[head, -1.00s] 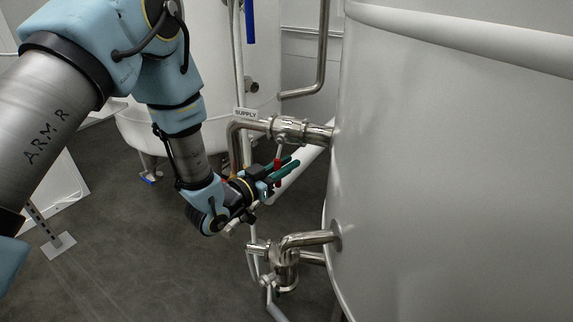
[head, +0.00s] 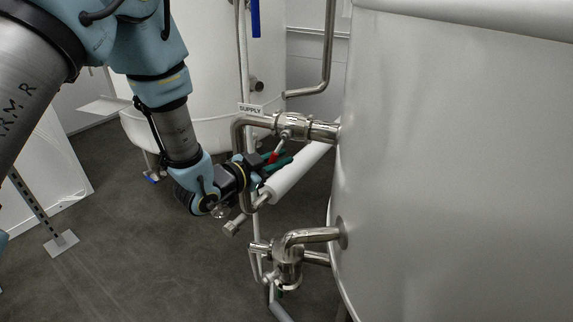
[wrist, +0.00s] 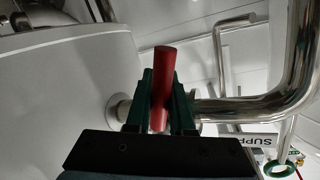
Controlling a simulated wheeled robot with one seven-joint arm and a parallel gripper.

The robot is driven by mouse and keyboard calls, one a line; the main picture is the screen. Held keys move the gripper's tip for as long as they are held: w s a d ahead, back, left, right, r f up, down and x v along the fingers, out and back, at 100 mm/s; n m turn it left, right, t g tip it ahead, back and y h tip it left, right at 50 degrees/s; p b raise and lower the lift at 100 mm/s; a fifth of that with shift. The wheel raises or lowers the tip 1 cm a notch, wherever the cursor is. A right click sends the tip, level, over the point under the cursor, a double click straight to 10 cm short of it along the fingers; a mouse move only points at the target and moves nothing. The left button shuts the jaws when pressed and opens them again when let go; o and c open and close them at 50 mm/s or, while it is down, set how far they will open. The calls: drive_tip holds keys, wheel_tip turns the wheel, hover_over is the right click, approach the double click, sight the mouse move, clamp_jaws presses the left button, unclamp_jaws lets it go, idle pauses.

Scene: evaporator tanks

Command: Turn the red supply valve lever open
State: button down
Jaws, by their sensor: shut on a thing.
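The red supply valve lever (head: 274,156) hangs below the steel supply valve (head: 291,126) on the pipe marked SUPPLY, tilted down to the left in the head view. My gripper (head: 273,161) has green fingers that are shut on the lever's red handle. In the wrist view the red lever (wrist: 164,75) stands between the two green fingers (wrist: 161,105), its end showing beyond them. The SUPPLY label (head: 251,108) is above and left of the lever. The lever's lower tip is partly hidden by the fingers in the head view.
A large white tank (head: 450,170) fills the right side. A white pipe (head: 298,176) slopes just behind and below my gripper. Another steel valve and pipe (head: 288,258) stand lower down. The floor (head: 130,240) at lower left is mostly clear.

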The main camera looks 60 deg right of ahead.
drive_tip(key=shift+w+a+r+m+t+y+b, duration=0.15)
drive_tip(key=shift+w+r+m+t+y+b, duration=0.2)
drive_tip(key=shift+w+r+m+t+b, duration=0.55)
drive_tip(key=shift+w+a+r+m+t+y+b, duration=0.1)
drive_tip(key=shift+w+r+m+y+b, duration=0.3)
drive_tip(key=shift+m, duration=0.9)
drive_tip(key=shift+w+a+r+m+t+y+b, duration=0.15)
drive_tip(key=shift+w+r+m+t+y+b, duration=0.3)
drive_tip(key=shift+w+m+b, duration=0.55)
drive_tip(key=shift+s, duration=0.1)
drive_tip(key=c, duration=0.8)
unclamp_jaws()
drive_tip(key=shift+f, duration=0.1)
